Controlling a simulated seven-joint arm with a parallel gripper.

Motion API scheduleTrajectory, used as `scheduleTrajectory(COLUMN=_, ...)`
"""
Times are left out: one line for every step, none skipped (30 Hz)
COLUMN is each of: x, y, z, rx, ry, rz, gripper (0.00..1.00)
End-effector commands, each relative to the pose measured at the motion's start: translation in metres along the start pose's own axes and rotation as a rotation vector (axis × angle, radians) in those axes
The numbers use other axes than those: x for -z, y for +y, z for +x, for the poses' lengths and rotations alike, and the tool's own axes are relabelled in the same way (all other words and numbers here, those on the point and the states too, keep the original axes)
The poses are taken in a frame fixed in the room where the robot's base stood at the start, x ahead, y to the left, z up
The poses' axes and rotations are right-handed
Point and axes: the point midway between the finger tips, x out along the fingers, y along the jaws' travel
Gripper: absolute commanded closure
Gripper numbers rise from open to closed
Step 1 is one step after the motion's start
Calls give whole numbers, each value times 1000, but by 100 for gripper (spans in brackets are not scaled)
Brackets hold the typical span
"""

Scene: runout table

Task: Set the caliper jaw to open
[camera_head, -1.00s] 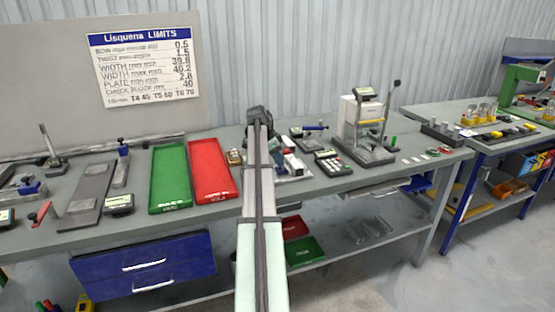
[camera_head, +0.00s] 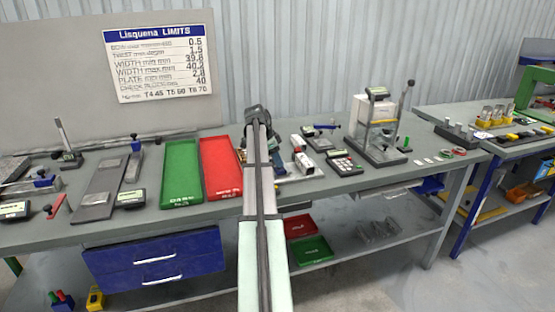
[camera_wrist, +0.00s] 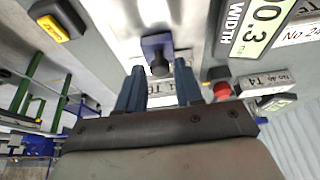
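In the wrist view a blue block with a dark round knob (camera_wrist: 159,66) sits on a bright metal bar; I take it for the caliper's sliding jaw. A readout marked WIDTH (camera_wrist: 255,30) lies to its right. My gripper (camera_wrist: 158,72) has its two blue fingers apart, with the knob in line with the gap between them. I cannot tell whether the fingers touch it. In the head view my gripper (camera_head: 258,122) is over the table right of the red tray, and my arm hides most of the caliper.
The red tray (camera_head: 221,170) and green tray (camera_head: 182,175) lie to the left on the table (camera_head: 330,183). Labelled blocks (camera_head: 302,143) and a bench stand (camera_head: 378,135) are to the right. In the wrist view a red knob (camera_wrist: 222,90) is close to the right finger.

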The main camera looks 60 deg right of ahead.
Motion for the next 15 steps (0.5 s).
scheduleTrajectory(x=0, y=0, z=0, rx=0, ry=0, rz=0, gripper=59)
scheduleTrajectory(x=0, y=0, z=0, rx=0, ry=0, rz=0, gripper=56)
scheduleTrajectory(x=0, y=0, z=0, rx=0, ry=0, rz=0, gripper=52)
scheduleTrajectory(x=0, y=0, z=0, rx=0, ry=0, rz=0, gripper=50)
scheduleTrajectory(x=0, y=0, z=0, rx=0, ry=0, rz=0, gripper=50)
scheduleTrajectory(x=0, y=0, z=0, rx=0, ry=0, rz=0, gripper=50)
scheduleTrajectory(x=0, y=0, z=0, rx=0, ry=0, rz=0, gripper=50)
scheduleTrajectory(x=0, y=0, z=0, rx=-1, ry=0, rz=0, gripper=50)
scheduleTrajectory(x=0, y=0, z=0, rx=-1, ry=0, rz=0, gripper=50)
scheduleTrajectory(x=0, y=0, z=0, rx=-1, ry=0, rz=0, gripper=50)
scheduleTrajectory(x=0, y=0, z=0, rx=0, ry=0, rz=0, gripper=50)
scheduleTrajectory(x=0, y=0, z=-1, rx=0, ry=0, rz=0, gripper=50)
scheduleTrajectory(x=0, y=0, z=-2, rx=0, ry=0, rz=-1, gripper=50)
scheduleTrajectory(x=0, y=0, z=-3, rx=0, ry=0, rz=-1, gripper=50)
scheduleTrajectory(x=0, y=0, z=-6, rx=1, ry=1, rz=-1, gripper=50)
